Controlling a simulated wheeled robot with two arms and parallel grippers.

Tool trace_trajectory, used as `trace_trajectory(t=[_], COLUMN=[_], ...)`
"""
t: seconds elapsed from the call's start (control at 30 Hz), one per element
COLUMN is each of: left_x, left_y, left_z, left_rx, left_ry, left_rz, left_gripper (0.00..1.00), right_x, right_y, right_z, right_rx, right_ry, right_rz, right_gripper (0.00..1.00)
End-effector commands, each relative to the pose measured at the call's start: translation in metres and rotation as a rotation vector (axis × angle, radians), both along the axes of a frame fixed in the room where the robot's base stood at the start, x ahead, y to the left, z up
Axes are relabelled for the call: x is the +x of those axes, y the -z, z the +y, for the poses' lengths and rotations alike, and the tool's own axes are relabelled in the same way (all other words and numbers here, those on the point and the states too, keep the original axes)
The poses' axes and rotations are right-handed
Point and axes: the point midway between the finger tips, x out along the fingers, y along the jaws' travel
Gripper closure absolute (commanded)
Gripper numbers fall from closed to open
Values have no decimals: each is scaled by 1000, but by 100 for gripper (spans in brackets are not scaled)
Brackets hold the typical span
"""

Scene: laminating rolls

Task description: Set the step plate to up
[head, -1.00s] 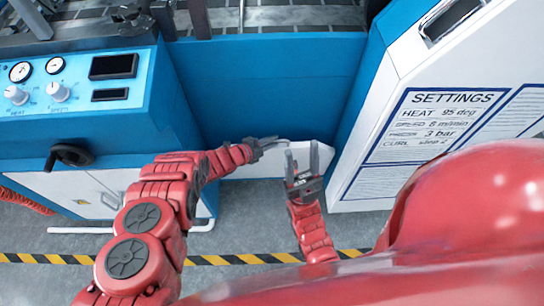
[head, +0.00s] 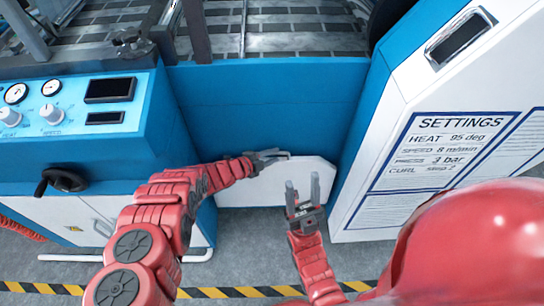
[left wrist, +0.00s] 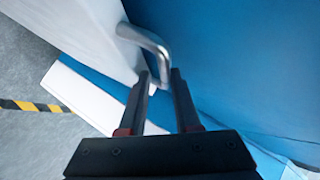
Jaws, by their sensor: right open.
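The step plate (head: 262,190) is a white panel low at the foot of the blue machine in the head view, with a bent metal handle (left wrist: 150,42) on it. My left gripper (head: 275,155) is at the handle, near the plate's top edge. In the left wrist view its two dark fingers (left wrist: 164,85) stand apart, and the handle's lower end lies at or between their tips; I cannot tell whether they touch it. My right gripper (head: 302,184) is open and empty, pointing up in front of the plate's right part.
A white panel with a SETTINGS sheet (head: 450,150) stands at the right. The control box (head: 70,110) with knobs, gauges and a black handwheel (head: 60,181) is at the left. Yellow-black tape (head: 215,292) crosses the grey floor.

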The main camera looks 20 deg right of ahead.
Motion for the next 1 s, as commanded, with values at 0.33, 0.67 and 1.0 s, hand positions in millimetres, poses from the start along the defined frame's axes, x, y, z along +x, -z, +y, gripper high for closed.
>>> trace_trajectory(t=[0.33, 0.67, 1.0], left_x=[-2, -9, -31], left_y=[4, -6, -43], left_z=[1, 20, 75], left_rx=[5, 8, 4], left_ry=[1, -4, -4], left_rz=[5, 11, 3], left_gripper=[55, 55, 55], right_x=[0, 0, 0], right_y=[0, -11, -54], right_z=[0, 0, 0], right_rx=[0, 0, 0], right_ry=[0, 0, 0], right_rz=[0, 0, 0], right_gripper=[50, 50, 50])
